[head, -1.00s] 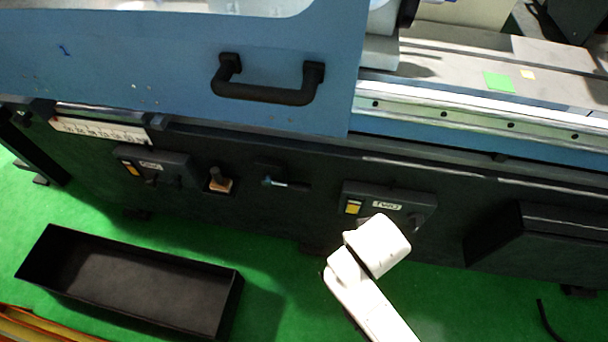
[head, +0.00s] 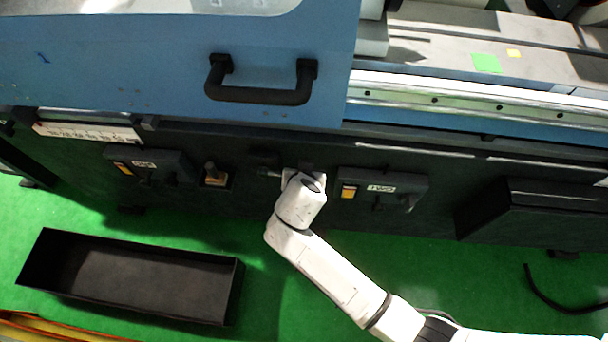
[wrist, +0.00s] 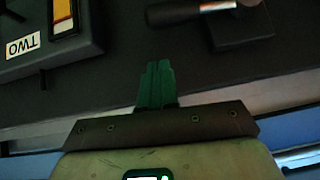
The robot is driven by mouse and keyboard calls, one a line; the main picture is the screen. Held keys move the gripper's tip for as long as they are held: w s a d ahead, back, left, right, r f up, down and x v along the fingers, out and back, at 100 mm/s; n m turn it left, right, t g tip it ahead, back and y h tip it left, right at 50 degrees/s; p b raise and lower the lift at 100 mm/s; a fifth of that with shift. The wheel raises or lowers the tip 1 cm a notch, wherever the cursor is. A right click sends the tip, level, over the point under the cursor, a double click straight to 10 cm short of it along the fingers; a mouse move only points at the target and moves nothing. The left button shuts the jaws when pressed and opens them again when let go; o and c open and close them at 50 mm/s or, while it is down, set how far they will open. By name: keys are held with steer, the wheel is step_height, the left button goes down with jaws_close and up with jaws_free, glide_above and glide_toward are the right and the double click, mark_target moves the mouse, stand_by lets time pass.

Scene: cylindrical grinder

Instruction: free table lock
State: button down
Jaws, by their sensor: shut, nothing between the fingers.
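A small dark lever on a block, which may be the table lock, is on the machine's dark front between the two control panels. In the head view only its left part (head: 268,173) shows beside my arm. In the wrist view the lever's dark grip and grey shaft (wrist: 190,11) show at the top, right of the fingers, with its black block (wrist: 240,30). My gripper (wrist: 157,82) has its green fingers together, empty, in front of the dark face, apart from the lever. In the head view my wrist hides the fingers.
The panel marked TWO (head: 382,188) is just right of my wrist; it also shows at left in the wrist view (wrist: 40,40). Another panel (head: 150,165) and a small knob (head: 214,175) are further left. A black handle (head: 262,94) is above. An open black bin (head: 130,278) lies on the green floor.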

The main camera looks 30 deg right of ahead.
steer(key=shift+w+d+f, duration=0.1)
steer(key=shift+w+f, duration=0.05)
steer(key=shift+f, duration=0.7)
steer(key=shift+w+d+f, duration=0.1)
steer(key=shift+w+f, duration=0.1)
steer(key=shift+f, duration=0.6)
steer(key=shift+w+f, duration=0.15)
steer(key=shift+f, duration=0.7)
steer(key=shift+f, duration=0.1)
